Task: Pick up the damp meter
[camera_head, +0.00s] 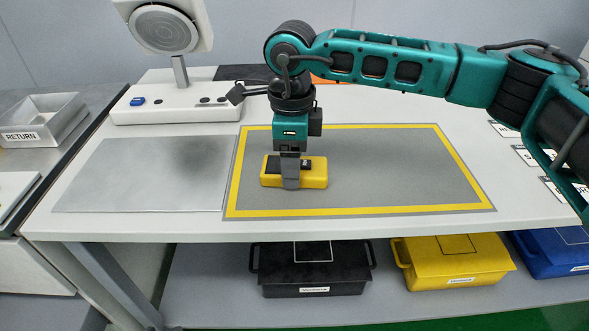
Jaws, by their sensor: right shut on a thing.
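The damp meter (313,174) appears to be the yellow block-shaped device with a dark top part. It lies on the grey mat with a yellow border (400,211), towards the mat's left side. My right gripper (290,183) points straight down over it and is shut on it. The fingers hide the middle of the device. I cannot tell whether its underside is off the mat. My left gripper is not in view.
A white stand with a round disc (165,30) is at the back left. A bare grey plate (145,175) lies left of the mat. A tray marked RETURN (40,120) is at far left. Black (312,270), yellow (455,262) and blue (560,252) bins sit below. The mat's right side is clear.

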